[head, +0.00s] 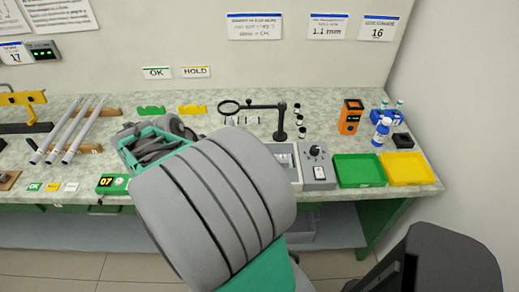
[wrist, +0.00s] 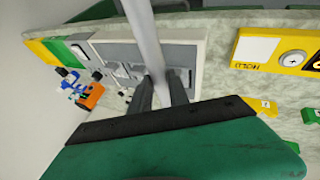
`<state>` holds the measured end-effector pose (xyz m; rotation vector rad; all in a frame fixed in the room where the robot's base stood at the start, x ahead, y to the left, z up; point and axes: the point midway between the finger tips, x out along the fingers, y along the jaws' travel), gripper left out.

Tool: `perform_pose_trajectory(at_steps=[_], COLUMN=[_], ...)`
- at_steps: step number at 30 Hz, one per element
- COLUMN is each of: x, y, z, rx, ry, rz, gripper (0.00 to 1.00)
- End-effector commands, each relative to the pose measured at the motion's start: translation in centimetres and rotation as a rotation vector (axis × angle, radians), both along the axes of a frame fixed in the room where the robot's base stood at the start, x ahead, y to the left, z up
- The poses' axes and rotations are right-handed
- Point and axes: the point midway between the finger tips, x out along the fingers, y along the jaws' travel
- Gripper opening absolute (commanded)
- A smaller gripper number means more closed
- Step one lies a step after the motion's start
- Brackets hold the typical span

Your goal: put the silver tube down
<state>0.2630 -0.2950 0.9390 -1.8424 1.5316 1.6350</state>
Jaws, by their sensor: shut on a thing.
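The silver tube (wrist: 143,35) shows in the wrist view, running from the top edge down to my gripper (wrist: 160,90). The two dark fingers are shut on it, one on each side. The tube is over or in front of a grey plate in a pale frame (wrist: 105,50); I cannot tell whether it touches anything. In the head view my arm hides the fingers and the held tube. Other silver tubes (head: 72,130) lie side by side across brown supports at the left of the bench.
The bench (head: 350,110) carries a magnifier stand (head: 280,120), a grey box with a knob (head: 317,165), a green tray (head: 358,170), a yellow tray (head: 405,168) and an orange device (head: 350,116). A green counter reading 07 (head: 112,184) sits at the front edge.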

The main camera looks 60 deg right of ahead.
Motion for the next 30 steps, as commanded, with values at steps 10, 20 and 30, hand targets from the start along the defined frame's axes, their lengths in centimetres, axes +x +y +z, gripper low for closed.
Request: perform_pose_trajectory(at_steps=[10, 20, 30], x=[-2.5, -3.7, -4.3], y=[-7.2, -11.0, -13.3], z=[0.2, 0.1, -1.4], rx=[0.0, 0.0, -0.001], ry=[0.0, 0.001, 0.0], rz=[-0.005, -0.001, 0.004], gripper=[0.0, 0.0, 0.0])
